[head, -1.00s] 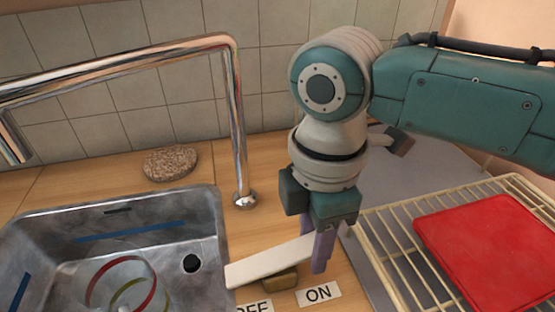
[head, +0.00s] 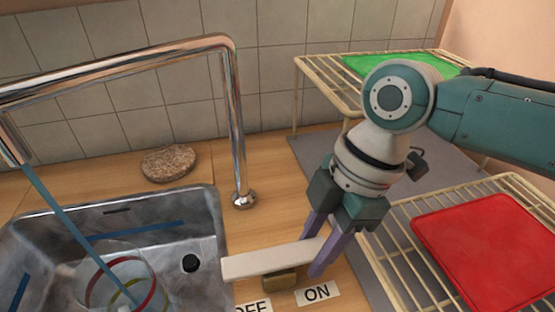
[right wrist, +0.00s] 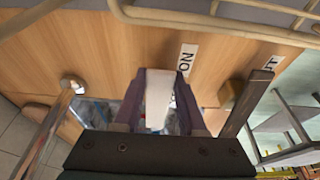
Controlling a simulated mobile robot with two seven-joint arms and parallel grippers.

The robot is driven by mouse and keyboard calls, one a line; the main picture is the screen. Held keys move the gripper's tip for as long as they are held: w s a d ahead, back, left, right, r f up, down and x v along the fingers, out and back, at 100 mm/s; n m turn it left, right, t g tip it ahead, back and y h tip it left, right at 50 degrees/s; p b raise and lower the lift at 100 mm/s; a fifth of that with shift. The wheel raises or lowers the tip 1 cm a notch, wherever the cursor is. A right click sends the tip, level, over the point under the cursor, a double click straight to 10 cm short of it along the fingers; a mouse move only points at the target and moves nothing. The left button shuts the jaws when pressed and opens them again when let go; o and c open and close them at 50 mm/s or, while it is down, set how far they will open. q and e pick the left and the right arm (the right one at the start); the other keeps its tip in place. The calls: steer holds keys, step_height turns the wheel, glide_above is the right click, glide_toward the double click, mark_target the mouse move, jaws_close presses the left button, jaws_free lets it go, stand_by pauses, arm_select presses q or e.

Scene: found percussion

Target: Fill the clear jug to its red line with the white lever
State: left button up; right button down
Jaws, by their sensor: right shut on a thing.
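The white lever (head: 262,263) lies over the counter beside the sink, on a brass-coloured base, above the OFF and ON labels. My right gripper (head: 316,262) is shut on its right end; the right wrist view shows the lever (right wrist: 159,98) between the two purple fingers. The clear jug (head: 103,290) sits in the metal sink, cut off by the lower edge. It has a red band (head: 149,301) and an olive band. A blue stream of water (head: 62,212) runs from the tap's spout down into the jug. The water level in it cannot be told. My left gripper is out of view.
The chrome tap (head: 236,130) rises behind the sink (head: 209,225). A brown speckled stone or sponge (head: 168,162) lies at the back. Right of my gripper are a wire rack with a red board (head: 490,250) and a raised rack with a green board (head: 385,62).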

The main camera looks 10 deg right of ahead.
steer(key=shift+c, duration=2.4)
jaws_free()
steer(key=p+v, duration=0.1)
steer(key=v, duration=0.9)
